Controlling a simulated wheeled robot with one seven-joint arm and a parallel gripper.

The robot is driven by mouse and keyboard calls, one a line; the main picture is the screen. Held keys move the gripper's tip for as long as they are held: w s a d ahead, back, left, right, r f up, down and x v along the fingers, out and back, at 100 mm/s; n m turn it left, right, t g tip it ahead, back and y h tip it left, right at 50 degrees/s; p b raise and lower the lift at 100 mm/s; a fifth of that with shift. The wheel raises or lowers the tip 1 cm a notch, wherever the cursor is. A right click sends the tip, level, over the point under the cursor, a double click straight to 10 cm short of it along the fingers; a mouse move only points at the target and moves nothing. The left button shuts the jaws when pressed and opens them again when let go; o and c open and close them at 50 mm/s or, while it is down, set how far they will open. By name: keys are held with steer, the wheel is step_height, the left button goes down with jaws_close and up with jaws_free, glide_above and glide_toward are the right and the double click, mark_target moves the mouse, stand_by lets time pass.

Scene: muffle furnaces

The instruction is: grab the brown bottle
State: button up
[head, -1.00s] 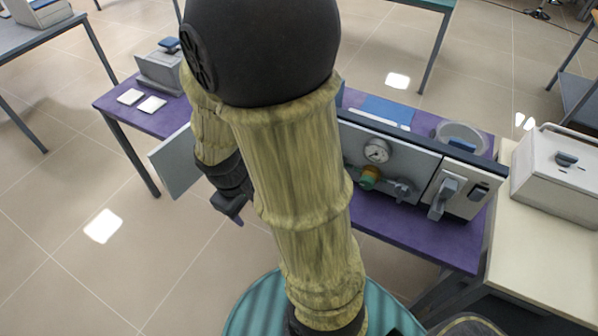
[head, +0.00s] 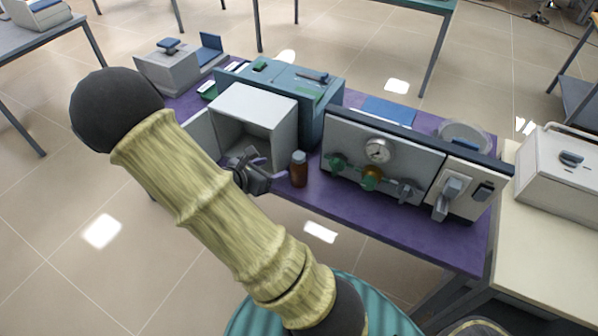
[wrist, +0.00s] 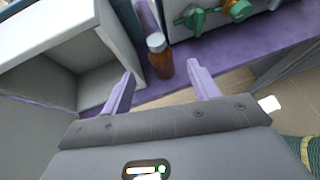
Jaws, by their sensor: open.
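The brown bottle (head: 299,171) stands upright on the purple table, just right of the open furnace in the head view. It has a grey-blue cap. In the wrist view the bottle (wrist: 160,58) is ahead of my gripper (wrist: 158,84), in line with the gap between its two purple fingers. My gripper (head: 272,168) is open and empty, close to the bottle's left side in the head view. The fingers do not appear to touch the bottle.
The open furnace chamber (head: 248,128) stands beside my gripper, its door at the left. A panel with a gauge, green knobs and levers (head: 385,160) stands right of the bottle. The purple table's front strip (head: 400,232) is bare.

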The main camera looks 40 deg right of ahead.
mark_target(297, 160)
steer(key=p+x, duration=0.1)
steer(key=x, duration=1)
steer(key=shift+d+f, duration=0.3)
steer(key=shift+w+d+f, duration=0.1)
steer(key=shift+d+f, duration=0.05)
steer(key=shift+w+p+x, duration=0.2)
steer(key=shift+p+x, duration=0.2)
steer(key=shift+x, duration=0.9)
steer(key=shift+w+p+x, duration=0.15)
steer(key=shift+p+x, duration=0.25)
steer(key=shift+x, duration=0.95)
steer(key=shift+a+f, duration=0.15)
steer(key=shift+a, duration=0.05)
jaws_close()
